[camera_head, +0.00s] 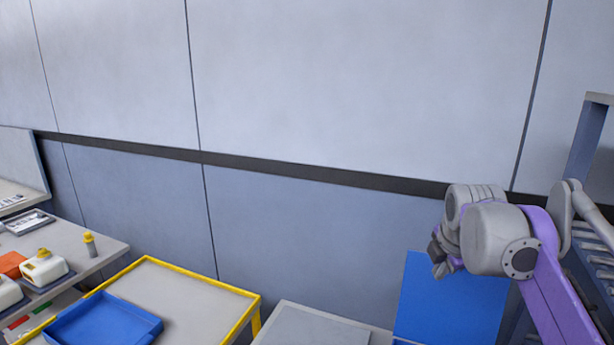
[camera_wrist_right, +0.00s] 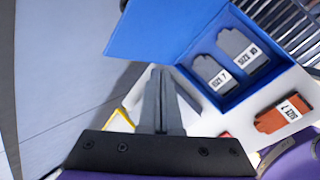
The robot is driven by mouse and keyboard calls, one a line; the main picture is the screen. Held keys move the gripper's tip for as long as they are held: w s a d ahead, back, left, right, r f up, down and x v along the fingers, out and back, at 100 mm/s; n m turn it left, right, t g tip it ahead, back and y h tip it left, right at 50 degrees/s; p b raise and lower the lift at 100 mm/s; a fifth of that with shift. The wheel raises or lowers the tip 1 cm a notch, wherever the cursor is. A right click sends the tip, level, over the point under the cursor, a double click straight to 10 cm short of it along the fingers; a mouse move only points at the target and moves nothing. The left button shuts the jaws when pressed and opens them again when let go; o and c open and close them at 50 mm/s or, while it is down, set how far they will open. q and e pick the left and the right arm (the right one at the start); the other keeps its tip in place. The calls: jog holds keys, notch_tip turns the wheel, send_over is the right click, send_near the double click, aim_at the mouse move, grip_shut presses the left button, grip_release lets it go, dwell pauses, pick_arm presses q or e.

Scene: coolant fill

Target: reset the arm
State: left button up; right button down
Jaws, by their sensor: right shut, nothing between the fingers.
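My right arm reaches in from the right in the head view, folded up in front of the wall. My right gripper (camera_head: 440,258) is at the arm's left end there, seen small and partly hidden by the wrist. In the right wrist view the right gripper (camera_wrist_right: 160,72) has its two grey fingers together, with nothing between them. It is in the air, to the left of an open blue case (camera_wrist_right: 147,38). My left gripper is not in view.
The case holds grey pieces labelled SIZE (camera_wrist_right: 240,48); an orange labelled piece (camera_wrist_right: 283,114) lies beside it. A yellow-edged table (camera_head: 205,283) carries a blue tray (camera_head: 150,325). White jugs (camera_head: 44,267) stand on the left bench. A rack (camera_head: 588,150) is at the right.

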jog(key=s+a+f+m, duration=0.4)
jog(key=s+f+m, duration=0.6)
jog(key=s+f, duration=0.2)
jog(key=s+a+f+m+y, duration=0.1)
jog(key=s+a+f+m, duration=0.4)
jog(key=s+f+m, duration=0.4)
notch_tip(320, 180, down, 5)
jog(key=s, duration=0.2)
jog(key=shift+s+a+m+t+y, duration=0.3)
jog(key=shift+s+m, duration=0.05)
jog(key=shift+m, duration=0.05)
jog(key=shift+d, duration=0.1)
